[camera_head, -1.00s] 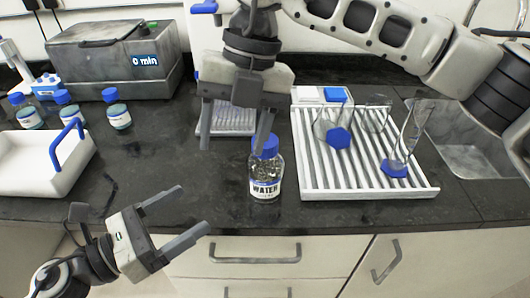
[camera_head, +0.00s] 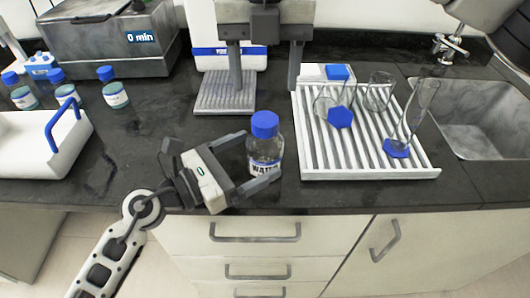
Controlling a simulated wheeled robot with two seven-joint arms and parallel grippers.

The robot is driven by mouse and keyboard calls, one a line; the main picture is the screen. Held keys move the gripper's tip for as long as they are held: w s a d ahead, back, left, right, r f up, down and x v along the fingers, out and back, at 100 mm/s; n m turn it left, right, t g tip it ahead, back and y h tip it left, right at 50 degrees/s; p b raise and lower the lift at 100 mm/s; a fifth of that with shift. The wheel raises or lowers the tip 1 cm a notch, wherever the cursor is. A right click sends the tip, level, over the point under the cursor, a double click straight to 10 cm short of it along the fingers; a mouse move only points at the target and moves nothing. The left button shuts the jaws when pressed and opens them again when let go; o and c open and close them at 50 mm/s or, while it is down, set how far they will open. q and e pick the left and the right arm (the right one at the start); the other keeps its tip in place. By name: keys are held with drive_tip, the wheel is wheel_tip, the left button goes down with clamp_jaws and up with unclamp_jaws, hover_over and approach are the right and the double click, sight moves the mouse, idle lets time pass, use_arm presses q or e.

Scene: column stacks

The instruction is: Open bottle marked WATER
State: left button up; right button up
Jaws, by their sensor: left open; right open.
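The bottle marked WATER (camera_head: 264,150) stands upright on the dark counter, a clear bottle with its blue cap (camera_head: 265,124) on. My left gripper (camera_head: 260,160) is open at counter height, its fingers reaching around the bottle from the left, one on the far side and one in front. The front finger hides part of the label. I cannot tell whether either finger touches it. My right gripper (camera_head: 266,82) is open and empty, pointing down behind and above the bottle.
A white drying rack (camera_head: 375,175) with glassware stands right of the bottle, before the sink (camera_head: 480,125). A white tray (camera_head: 30,160) with a blue handle, several small blue-capped bottles (camera_head: 115,95) and a grey water bath (camera_head: 110,45) are at left. A ribbed plate (camera_head: 222,100) lies behind.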

sight(249, 158)
use_arm(q)
drive_tip(key=shift+x, duration=1.5)
clamp_jaws()
use_arm(e)
drive_tip(key=m, duration=0.5)
drive_tip(key=shift+m, duration=0.4)
drive_tip(key=m, duration=0.3)
drive_tip(key=shift+m, duration=0.4)
drive_tip(key=m, duration=0.3)
drive_tip(key=shift+m, duration=0.3)
drive_tip(key=shift+f, duration=0.3)
wheel_tip(249, 158, down, 8)
drive_tip(key=shift+r, duration=0.25)
